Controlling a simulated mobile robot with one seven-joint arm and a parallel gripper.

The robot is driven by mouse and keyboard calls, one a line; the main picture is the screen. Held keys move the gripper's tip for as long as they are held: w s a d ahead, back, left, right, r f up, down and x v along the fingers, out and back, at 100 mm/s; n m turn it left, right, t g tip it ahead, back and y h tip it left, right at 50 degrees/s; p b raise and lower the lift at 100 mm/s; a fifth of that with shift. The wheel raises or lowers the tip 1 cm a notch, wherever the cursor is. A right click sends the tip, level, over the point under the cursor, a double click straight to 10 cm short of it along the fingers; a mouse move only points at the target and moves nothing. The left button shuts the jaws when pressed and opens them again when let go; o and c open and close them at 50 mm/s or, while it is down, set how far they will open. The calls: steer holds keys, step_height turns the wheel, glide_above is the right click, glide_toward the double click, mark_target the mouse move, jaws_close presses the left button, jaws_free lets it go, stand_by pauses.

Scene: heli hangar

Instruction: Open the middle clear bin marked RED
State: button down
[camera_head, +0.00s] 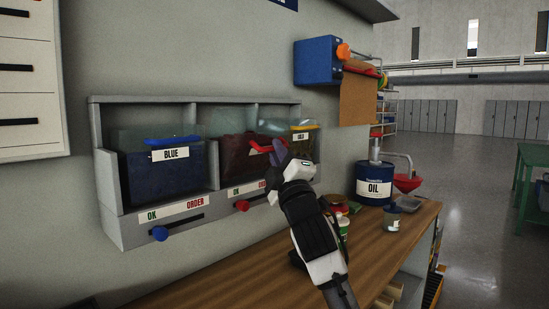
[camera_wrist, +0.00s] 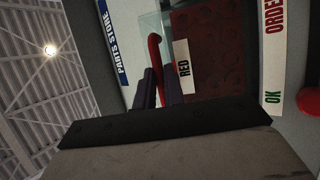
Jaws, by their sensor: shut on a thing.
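The middle clear bin (camera_head: 233,158) holds dark red contents and sits in the grey wall rack between the blue and yellow bins. Its red handle (camera_head: 262,147) runs along the top front. In the wrist view the bin (camera_wrist: 208,55) appears sideways, with its RED label (camera_wrist: 183,68) beside the red handle (camera_wrist: 154,48). My gripper (camera_head: 279,154) is at the right part of this handle. Its purple fingers (camera_wrist: 158,90) are shut on the handle in the wrist view. My gripper hides part of the bin's front and its label in the head view. I cannot tell whether the bin is tilted out.
The blue bin (camera_head: 163,172) is at the left, the yellow-handled bin (camera_head: 303,142) at the right. OK/ORDER sliders with a blue knob (camera_head: 159,234) and a red knob (camera_head: 242,205) lie below. The wooden bench (camera_head: 225,274) carries an OIL drum (camera_head: 374,184), cans and a jar.

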steer(key=shift+s+d+f, duration=0.1)
steer(key=shift+d+f, duration=0.05)
steer(key=shift+f, duration=0.2)
stand_by(0.4)
steer(key=c, duration=1.5)
jaws_free()
steer(key=b+v, duration=0.3)
steer(key=v, duration=1)
steer(key=shift+s+f+b, duration=0.15)
steer(key=shift+s+b, duration=0.2)
steer(key=shift+b, duration=0.05)
steer(key=shift+s+d, duration=0.1)
